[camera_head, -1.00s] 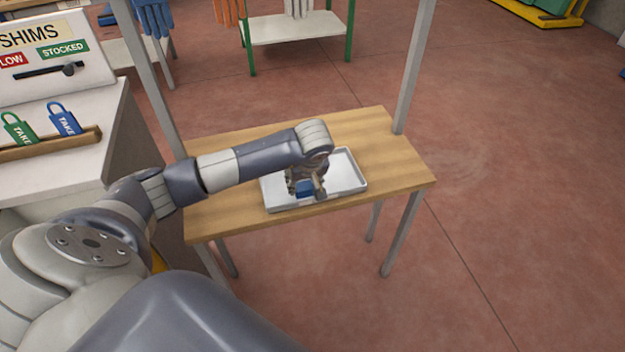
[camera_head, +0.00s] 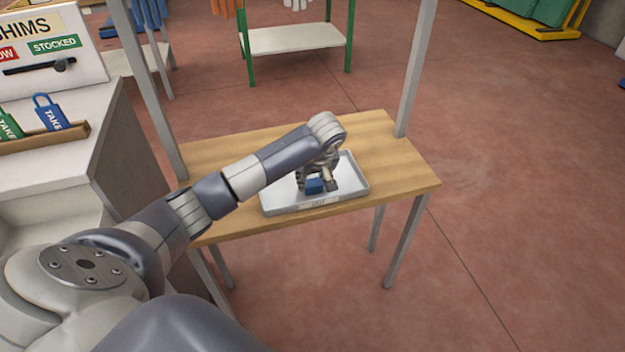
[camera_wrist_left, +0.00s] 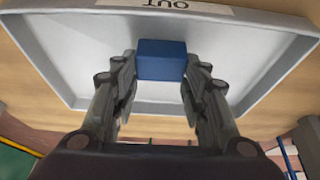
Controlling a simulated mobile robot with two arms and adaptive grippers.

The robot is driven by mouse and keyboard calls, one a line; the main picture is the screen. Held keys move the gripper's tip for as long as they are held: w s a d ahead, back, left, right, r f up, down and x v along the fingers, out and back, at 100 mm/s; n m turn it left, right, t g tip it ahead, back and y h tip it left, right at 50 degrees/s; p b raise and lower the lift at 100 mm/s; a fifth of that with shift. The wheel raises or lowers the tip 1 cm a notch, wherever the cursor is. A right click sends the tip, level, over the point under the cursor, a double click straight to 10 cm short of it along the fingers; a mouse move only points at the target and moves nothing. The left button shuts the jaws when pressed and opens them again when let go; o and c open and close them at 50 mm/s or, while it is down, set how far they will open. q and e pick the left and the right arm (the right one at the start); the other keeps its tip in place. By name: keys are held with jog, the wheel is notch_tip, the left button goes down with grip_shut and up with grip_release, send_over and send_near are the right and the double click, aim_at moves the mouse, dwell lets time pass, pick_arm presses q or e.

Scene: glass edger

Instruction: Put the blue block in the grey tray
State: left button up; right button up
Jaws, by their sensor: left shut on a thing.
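The blue block (camera_head: 314,186) is between the fingers of my left gripper (camera_head: 318,182), over the grey tray (camera_head: 355,188) on the wooden table. In the left wrist view, the left gripper (camera_wrist_left: 160,75) is shut on the blue block (camera_wrist_left: 161,58), with the grey tray (camera_wrist_left: 70,85) around and beyond it. I cannot tell whether the block touches the tray floor. A label reading OUT is on the tray's rim. My right gripper is not in view.
The wooden table (camera_head: 400,165) has bare room to the right and left of the tray. Grey posts (camera_head: 415,70) rise at its back corners. A white counter (camera_head: 75,160) with tags stands at left.

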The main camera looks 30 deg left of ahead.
pick_arm(q)
jog(key=shift+f, duration=0.15)
jog(key=o, duration=1)
jog(key=shift+c, duration=0.2)
jog(key=shift+d+r, duration=0.1)
jog(key=shift+r, duration=0.45)
jog(key=v, duration=1.1)
jog(key=shift+s+d, duration=0.1)
jog(key=shift+s, duration=0.05)
